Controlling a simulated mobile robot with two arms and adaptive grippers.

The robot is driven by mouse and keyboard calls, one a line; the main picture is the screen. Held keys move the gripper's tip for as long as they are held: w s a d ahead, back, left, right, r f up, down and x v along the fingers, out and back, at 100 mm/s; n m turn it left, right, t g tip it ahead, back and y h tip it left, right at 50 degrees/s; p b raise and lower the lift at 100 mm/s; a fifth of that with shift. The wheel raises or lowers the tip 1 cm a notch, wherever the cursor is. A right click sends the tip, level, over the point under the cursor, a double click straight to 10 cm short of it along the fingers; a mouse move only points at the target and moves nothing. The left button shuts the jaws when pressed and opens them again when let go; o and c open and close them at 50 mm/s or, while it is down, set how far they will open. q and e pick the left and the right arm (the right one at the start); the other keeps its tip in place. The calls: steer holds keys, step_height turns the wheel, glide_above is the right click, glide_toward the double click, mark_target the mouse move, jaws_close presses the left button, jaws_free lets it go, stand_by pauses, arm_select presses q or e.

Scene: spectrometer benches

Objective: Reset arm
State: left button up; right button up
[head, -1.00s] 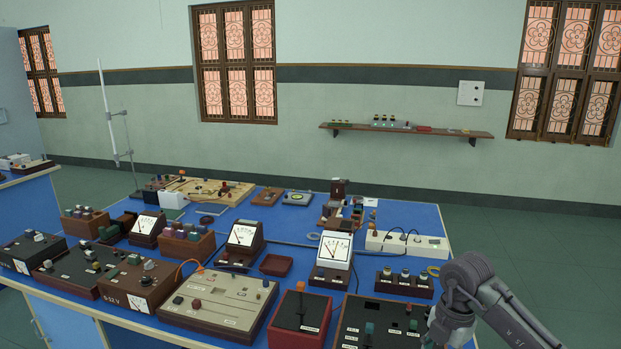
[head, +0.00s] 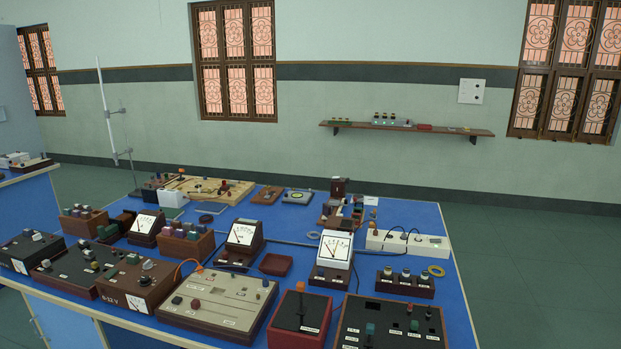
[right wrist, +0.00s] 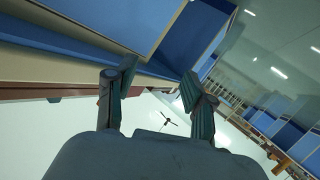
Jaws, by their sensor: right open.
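My right gripper (right wrist: 158,100) shows in the right wrist view with its two fingers spread apart. It is open, with nothing between the fingers. Blue bench or cabinet panels (right wrist: 185,15) appear tilted beyond the fingers. Neither gripper shows in the head view now. My left gripper is in no frame.
A wall shelf (head: 405,128) holds small items. Green floor (head: 540,270) to the right of the bench is clear.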

steer(key=s+d+f+m+g+h, duration=0.2)
steer(key=s+d+f+m+h, duration=0.15)
steer(key=s+f, duration=0.55)
steer(key=s+d+f+m+g+h, duration=0.1)
steer(key=s+d+f+m+h, duration=0.25)
steer(key=s+f, duration=0.6)
steer(key=s+f+m+g+h, duration=0.1)
steer(key=s+f+g, duration=0.2)
steer(key=s, duration=1)
steer(key=s+d+f+m+g+h, duration=0.1)
steer(key=s+f+g, duration=0.3)
steer(key=s, duration=0.9)
steer(key=shift+d+f+g, duration=0.2)
steer(key=shift+f+g, duration=0.1)
steer(key=shift+f, duration=0.6)
